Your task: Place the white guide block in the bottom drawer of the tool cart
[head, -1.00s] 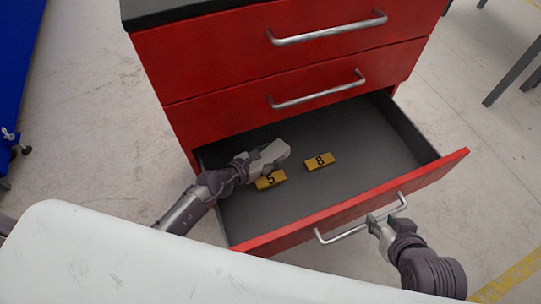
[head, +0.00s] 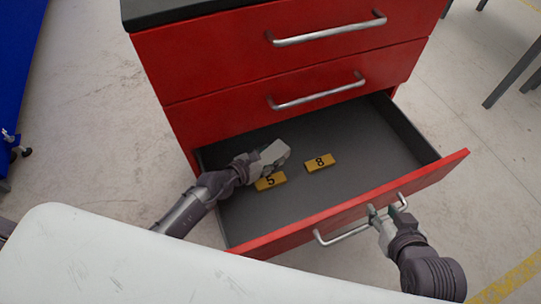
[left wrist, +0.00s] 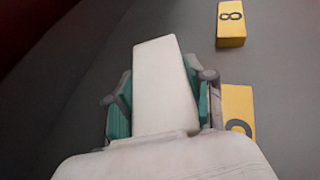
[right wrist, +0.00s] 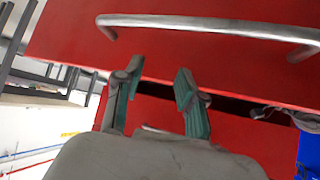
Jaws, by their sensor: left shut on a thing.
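The white guide block (head: 272,153) is held by my left gripper (head: 262,160) inside the open bottom drawer (head: 350,205), towards its left side. In the left wrist view the block (left wrist: 165,85) stands between the two green-padded fingers (left wrist: 160,105), which are shut on it. I cannot tell whether the block touches the drawer floor. My right gripper (head: 386,212) is at the right part of the bottom drawer's handle (head: 345,236). In the right wrist view its fingers (right wrist: 158,92) are apart, with a small piece of handle (right wrist: 152,129) showing between them.
Two yellow blocks lie in the drawer: block 5 (head: 270,181), close beside my left gripper, and block 8 (head: 319,162) to its right. The right half of the drawer floor is clear. The two upper drawers (head: 290,85) are closed. A white surface (head: 150,265) fills the front.

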